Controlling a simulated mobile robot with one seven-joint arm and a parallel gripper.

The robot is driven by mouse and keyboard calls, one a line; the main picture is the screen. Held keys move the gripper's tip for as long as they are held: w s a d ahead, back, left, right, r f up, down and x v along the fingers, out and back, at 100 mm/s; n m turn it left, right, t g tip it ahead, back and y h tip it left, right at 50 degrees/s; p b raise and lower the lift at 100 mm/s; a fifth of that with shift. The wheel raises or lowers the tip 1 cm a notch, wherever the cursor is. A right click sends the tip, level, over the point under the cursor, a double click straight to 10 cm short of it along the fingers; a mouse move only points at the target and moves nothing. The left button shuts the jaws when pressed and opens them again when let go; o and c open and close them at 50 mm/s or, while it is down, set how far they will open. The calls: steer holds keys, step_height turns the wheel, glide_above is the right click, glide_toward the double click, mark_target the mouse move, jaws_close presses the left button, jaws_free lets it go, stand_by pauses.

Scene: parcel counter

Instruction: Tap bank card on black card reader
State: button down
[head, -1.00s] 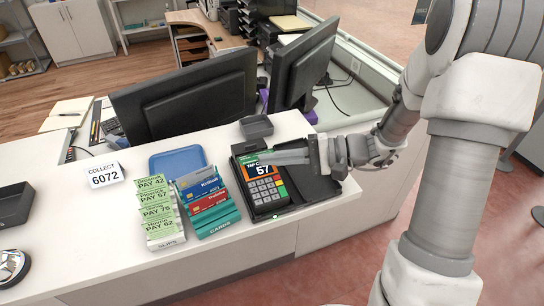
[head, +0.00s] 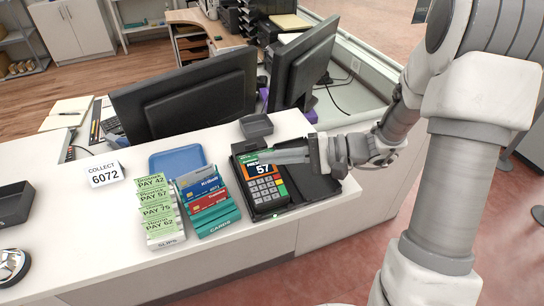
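The black card reader (head: 268,196) lies on the counter with an orange screen showing 57 and a keypad below it. My gripper (head: 262,157) reaches in from the right over the reader's top end. It appears shut on a thin green card (head: 248,158), mostly hidden by the fingers, which covers the upper part of the screen. I cannot tell whether the card touches the reader. A teal card holder (head: 219,226) marked CARDS stands left of the reader with a blue card (head: 198,189) and a red card (head: 208,201) in it.
Green pay slips (head: 157,210) stand in a white holder at the left. A blue tray (head: 177,160) and a small dark tray (head: 257,126) lie behind. A COLLECT 6072 sign (head: 104,174) and two monitors (head: 190,95) are further back. The counter's front strip is clear.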

steer(key=shift+r, duration=0.15)
step_height(320, 180, up, 7)
steer(key=p, duration=0.4)
steer(key=shift+d, duration=0.1)
stand_by(0.5)
